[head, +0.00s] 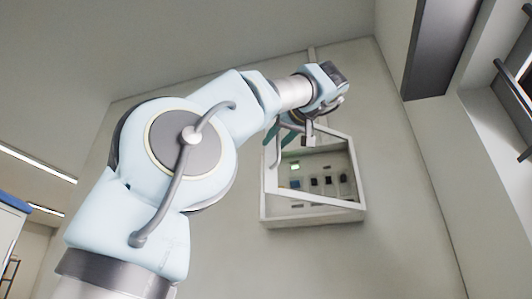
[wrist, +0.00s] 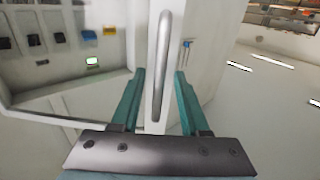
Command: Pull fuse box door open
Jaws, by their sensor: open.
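The white fuse box (head: 312,218) is mounted on the wall in the head view. Its door (head: 320,199) has a framed opening or window and stands angled out from the box at its left side, so it looks ajar. The door's pale bar handle (wrist: 162,65) runs vertically in the wrist view. My gripper (wrist: 157,100) is open, its teal fingers on either side of the handle's lower end with gaps showing. Contact is not visible. In the head view my gripper (head: 286,136) is at the door's upper left, partly hidden by my wrist.
A dark panel (head: 440,50) and a window recess with bars (head: 512,85) are at the right. The wall below the box is clear. Ceiling lights (wrist: 272,60) show in the wrist view.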

